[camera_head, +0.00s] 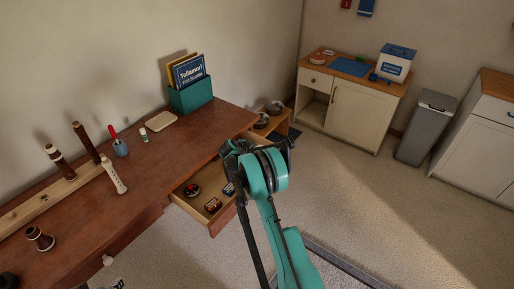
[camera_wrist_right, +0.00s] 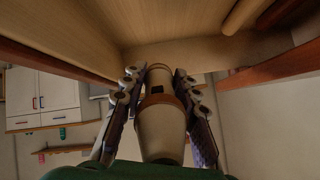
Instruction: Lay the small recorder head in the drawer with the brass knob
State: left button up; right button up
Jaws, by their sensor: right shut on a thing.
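My right gripper (camera_wrist_right: 157,80) is shut on the small recorder head (camera_wrist_right: 161,128), a cream piece with a brown band and a dark window, in the right wrist view. In the head view my right arm reaches over the right side of an open drawer (camera_head: 222,221) under the brown top; the recorder head is hidden there behind my arm. The drawer's pale interior shows close to the fingertips in the wrist view. I cannot make out a brass knob on this drawer's front. My left gripper is in neither view.
The drawer holds a dark round tin (camera_head: 192,189) and small boxes (camera_head: 213,205) towards its front. Another drawer with a pale knob (camera_head: 107,260) is shut at left.

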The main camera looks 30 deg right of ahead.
jog(key=shift+f, duration=3)
jog(key=o, duration=1.1)
jog(key=shift+o, duration=0.2)
jog(key=v, duration=1.2)
